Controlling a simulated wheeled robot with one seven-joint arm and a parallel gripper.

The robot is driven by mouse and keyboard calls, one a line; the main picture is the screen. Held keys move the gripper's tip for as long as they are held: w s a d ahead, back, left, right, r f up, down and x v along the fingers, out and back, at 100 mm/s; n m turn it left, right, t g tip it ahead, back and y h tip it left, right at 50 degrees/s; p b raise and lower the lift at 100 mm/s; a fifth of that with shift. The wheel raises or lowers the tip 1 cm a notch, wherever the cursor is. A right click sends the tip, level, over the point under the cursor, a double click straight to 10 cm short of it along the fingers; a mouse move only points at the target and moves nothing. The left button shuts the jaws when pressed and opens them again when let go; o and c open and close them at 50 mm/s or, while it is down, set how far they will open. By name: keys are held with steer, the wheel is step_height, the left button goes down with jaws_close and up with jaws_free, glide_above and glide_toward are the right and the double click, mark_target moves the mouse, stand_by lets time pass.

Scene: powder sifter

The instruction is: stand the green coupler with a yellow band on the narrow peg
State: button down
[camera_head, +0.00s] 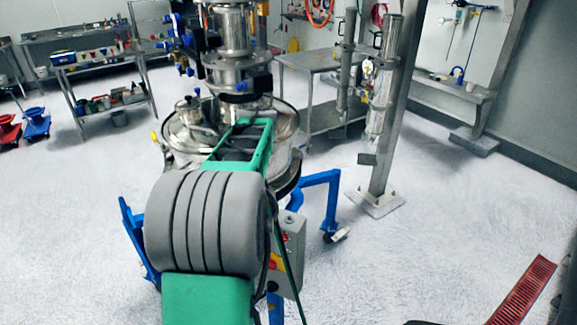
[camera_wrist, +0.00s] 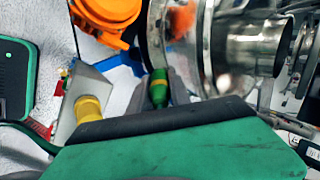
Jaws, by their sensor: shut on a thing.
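The green coupler with a yellow band (camera_wrist: 158,88) shows in the wrist view, just left of the middle. My gripper (camera_wrist: 160,92) is shut on it, with grey fingers on either side. The coupler's lower part is hidden by my own green and black link. In the head view my arm reaches over the steel sifter (camera_head: 186,130), and I cannot make out the gripper or the coupler there. I cannot pick out the narrow peg in either view.
A steel cylinder (camera_wrist: 252,48) is close right of the gripper in the wrist view. An orange part (camera_wrist: 104,18) and a yellow fitting (camera_wrist: 88,108) are to the left.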

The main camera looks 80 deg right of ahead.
steer(key=s+r+m+g+y+p, duration=0.1)
steer(key=s+r+m+g, duration=0.1)
steer(key=s+m+g, duration=0.5)
steer(key=m+t+y, duration=0.3)
steer(key=m+y, duration=0.2)
steer(key=m, duration=0.3)
glide_above(289, 215)
step_height(289, 215, down, 6)
steer(key=b, duration=0.4)
steer(key=shift+s+b, duration=0.1)
steer(key=shift+b, duration=0.3)
steer(key=shift+f, duration=0.45)
steer(key=shift+p, duration=0.35)
steer(key=shift+f+b, duration=0.4)
steer(key=shift+f, duration=0.25)
steer(key=c, duration=1.1)
jaws_free()
